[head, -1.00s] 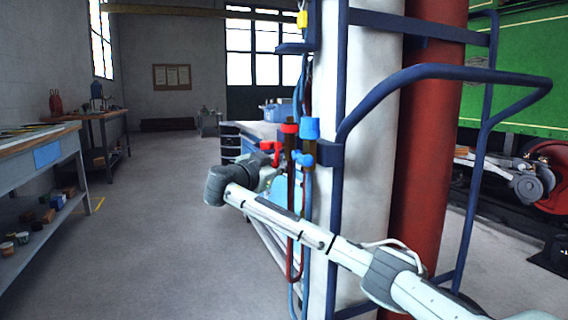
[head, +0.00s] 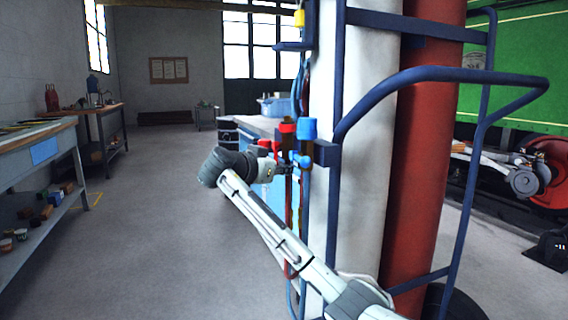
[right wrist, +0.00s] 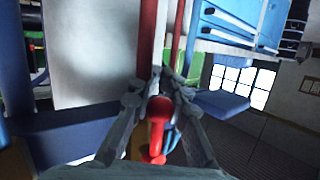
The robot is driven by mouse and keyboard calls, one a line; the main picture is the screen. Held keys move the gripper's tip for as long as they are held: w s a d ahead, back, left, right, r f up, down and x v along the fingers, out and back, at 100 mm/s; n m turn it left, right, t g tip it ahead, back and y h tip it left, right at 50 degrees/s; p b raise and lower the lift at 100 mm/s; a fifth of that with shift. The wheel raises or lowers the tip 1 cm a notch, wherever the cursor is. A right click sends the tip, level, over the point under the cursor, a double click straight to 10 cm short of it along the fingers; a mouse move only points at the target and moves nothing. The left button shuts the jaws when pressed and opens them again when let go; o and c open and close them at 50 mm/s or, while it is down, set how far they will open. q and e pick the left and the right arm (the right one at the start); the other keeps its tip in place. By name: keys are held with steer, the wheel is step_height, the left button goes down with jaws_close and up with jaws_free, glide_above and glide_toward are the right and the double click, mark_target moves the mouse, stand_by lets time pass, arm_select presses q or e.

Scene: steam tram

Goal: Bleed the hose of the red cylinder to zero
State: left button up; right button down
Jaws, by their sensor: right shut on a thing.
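The red cylinder (head: 425,140) stands behind a white cylinder (head: 362,150) in a dark blue trolley frame. A red-capped fitting (head: 288,127) and a blue-capped fitting (head: 309,128) sit side by side at the trolley's left, hoses hanging below. A red handle (head: 268,146) sticks out left of the red-capped fitting. My right gripper (head: 287,168) is at the brown body just below that handle. In the right wrist view, its fingers close around the red hose's valve, with the red handle (right wrist: 159,112) between them; the exact contact is hidden. My left gripper is not in view. No gauge reading shows.
The trolley's curved handle (head: 440,72) reaches out to the right. A blue workbench (head: 257,125) stands just behind my gripper. Another workbench (head: 40,150) is at the left. The floor between is clear. A green locomotive (head: 525,65) stands at the right.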

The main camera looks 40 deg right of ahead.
steer(key=shift+a, duration=0.1)
steer(key=c, duration=1.6)
jaws_free()
steer(key=shift+o, duration=0.2)
steer(key=v, duration=1.2)
steer(key=shift+f, duration=0.15)
